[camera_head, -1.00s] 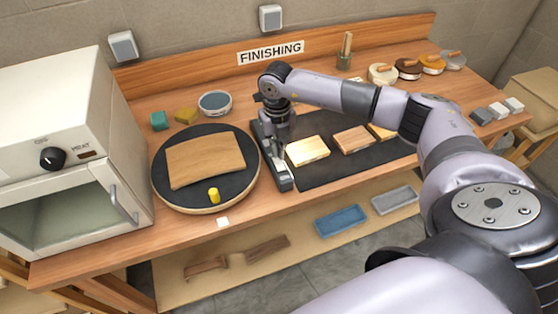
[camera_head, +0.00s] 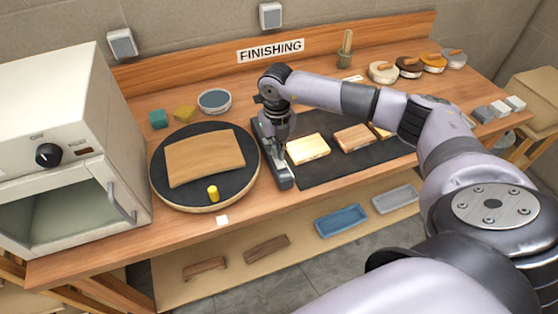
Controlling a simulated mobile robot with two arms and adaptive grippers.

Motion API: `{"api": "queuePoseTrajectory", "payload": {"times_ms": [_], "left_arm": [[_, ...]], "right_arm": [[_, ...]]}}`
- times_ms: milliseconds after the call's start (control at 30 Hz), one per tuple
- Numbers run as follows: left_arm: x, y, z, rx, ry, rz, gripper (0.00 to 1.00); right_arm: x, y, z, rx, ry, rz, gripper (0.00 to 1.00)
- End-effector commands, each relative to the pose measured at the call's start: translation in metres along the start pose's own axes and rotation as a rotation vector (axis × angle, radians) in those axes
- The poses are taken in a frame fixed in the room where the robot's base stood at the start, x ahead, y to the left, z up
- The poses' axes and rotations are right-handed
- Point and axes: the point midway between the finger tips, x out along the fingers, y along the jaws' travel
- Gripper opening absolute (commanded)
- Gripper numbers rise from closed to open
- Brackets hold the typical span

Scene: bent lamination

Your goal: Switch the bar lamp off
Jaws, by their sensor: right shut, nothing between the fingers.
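The long dark grey bar (camera_head: 285,178), which looks like the bar lamp, lies on the bench between the round black turntable and the black mat. My right gripper (camera_head: 279,152) points down over the middle of this bar, shut and empty. Its fingertips are at or just above the bar's top; I cannot tell if they touch. The gripper and wrist hide part of the bar, and no switch can be made out. I cannot tell whether the lamp is lit. My left gripper is not in view.
The turntable (camera_head: 165,195) carries a bent wood sheet (camera_head: 205,158) and a yellow peg (camera_head: 213,193). Wood blocks lie on the mat (camera_head: 330,172) right of the bar. A white oven (camera_head: 60,120) stands at left. My right arm spans the mat's back.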

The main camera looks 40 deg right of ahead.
Motion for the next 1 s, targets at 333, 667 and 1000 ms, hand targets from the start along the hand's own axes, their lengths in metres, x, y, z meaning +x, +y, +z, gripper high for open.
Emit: {"api": "queuePoseTrajectory", "payload": {"times_ms": [333, 667, 1000], "left_arm": [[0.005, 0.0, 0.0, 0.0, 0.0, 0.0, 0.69], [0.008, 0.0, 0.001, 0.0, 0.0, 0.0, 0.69], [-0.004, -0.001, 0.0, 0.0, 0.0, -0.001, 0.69]], "right_arm": [[0.006, 0.0, 0.0, 0.0, 0.0, 0.0, 0.0], [0.011, 0.0, 0.0, 0.0, 0.001, 0.0, 0.0], [-0.007, 0.0, -0.001, 0.0, 0.001, 0.0, 0.0]]}}
